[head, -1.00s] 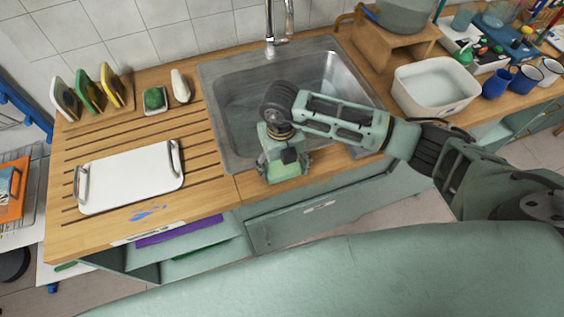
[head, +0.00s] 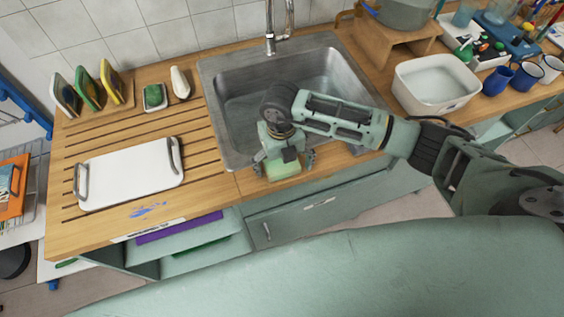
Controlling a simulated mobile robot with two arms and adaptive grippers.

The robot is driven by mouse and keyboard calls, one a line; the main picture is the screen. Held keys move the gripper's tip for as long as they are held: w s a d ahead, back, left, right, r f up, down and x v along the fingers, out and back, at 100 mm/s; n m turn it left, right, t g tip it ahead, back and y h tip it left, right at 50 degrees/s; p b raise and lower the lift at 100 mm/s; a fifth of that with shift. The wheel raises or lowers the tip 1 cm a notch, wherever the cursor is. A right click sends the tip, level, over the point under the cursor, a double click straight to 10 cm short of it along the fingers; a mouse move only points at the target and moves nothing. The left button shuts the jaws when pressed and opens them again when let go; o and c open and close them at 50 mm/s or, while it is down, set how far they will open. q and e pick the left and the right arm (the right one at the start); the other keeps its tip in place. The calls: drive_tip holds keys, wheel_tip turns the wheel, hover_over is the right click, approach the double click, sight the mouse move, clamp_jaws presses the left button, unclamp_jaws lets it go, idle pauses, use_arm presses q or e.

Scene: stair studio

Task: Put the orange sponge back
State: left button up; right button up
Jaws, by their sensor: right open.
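I cannot make out an orange sponge for certain in the head view. A wooden rack (head: 122,101) at the back left holds several upright sponge-like pieces in yellow, green and white. My right gripper (head: 285,168) is open and points down over the wooden counter strip at the front edge of the sink (head: 232,152). No object shows clearly between its fingers, and what lies directly under it is hidden. My left gripper is out of view.
A white tray (head: 130,178) with grey handles lies on the grooved board. A small dish (head: 155,105) with a green piece and a pale bottle (head: 180,85) stand behind it. A white basin (head: 432,100) and blue mugs (head: 497,80) stand right of the sink. The counter has blue smears.

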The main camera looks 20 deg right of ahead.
sight(281, 163)
drive_tip(key=shift+r, duration=0.3)
wheel_tip(281, 163, up, 12)
drive_tip(key=b, duration=0.4)
drive_tip(key=shift+w, duration=0.15)
drive_tip(key=shift+f, duration=0.15)
